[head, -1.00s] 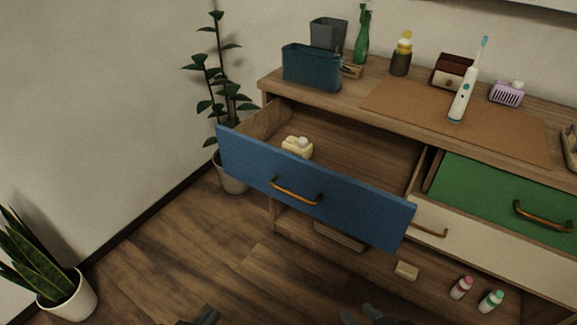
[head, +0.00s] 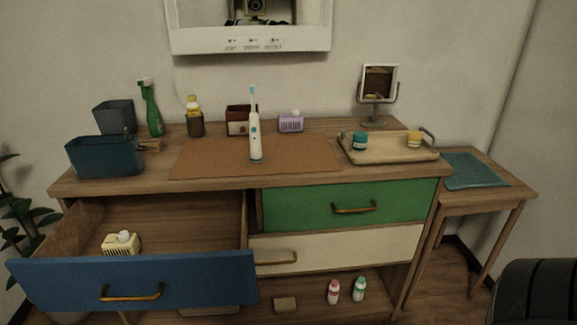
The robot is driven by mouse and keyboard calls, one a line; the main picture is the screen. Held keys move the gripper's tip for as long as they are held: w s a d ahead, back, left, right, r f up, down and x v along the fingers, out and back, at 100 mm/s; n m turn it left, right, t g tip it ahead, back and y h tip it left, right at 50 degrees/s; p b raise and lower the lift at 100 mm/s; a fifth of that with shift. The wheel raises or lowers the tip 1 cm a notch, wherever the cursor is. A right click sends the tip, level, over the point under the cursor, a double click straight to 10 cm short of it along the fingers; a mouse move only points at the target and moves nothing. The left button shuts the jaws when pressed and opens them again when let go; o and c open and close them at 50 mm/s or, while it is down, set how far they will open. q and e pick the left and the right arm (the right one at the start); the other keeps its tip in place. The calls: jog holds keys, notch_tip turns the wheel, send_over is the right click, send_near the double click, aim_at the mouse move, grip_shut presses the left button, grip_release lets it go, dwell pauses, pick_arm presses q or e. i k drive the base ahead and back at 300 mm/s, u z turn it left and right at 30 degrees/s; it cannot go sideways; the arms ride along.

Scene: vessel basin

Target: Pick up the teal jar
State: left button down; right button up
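The teal jar (head: 360,141) is small and round. It stands upright on the left part of the beige tray (head: 388,156), near the right end of the dresser top. A small yellow jar (head: 414,139) stands on the same tray, to its right. Neither of my grippers shows in the head view now, so I cannot see whether they are open or shut.
The blue drawer (head: 205,281) stands open at lower left, with a cream item (head: 121,243) inside. A mirror (head: 379,84) stands behind the tray. An electric toothbrush (head: 255,130) stands on the brown mat (head: 205,158). A side table (head: 513,192) is at right.

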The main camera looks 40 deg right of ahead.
aim_at(359, 142)
jog(key=z, duration=2.85)
jog(key=i, duration=1.65)
jog(key=u, duration=2.1)
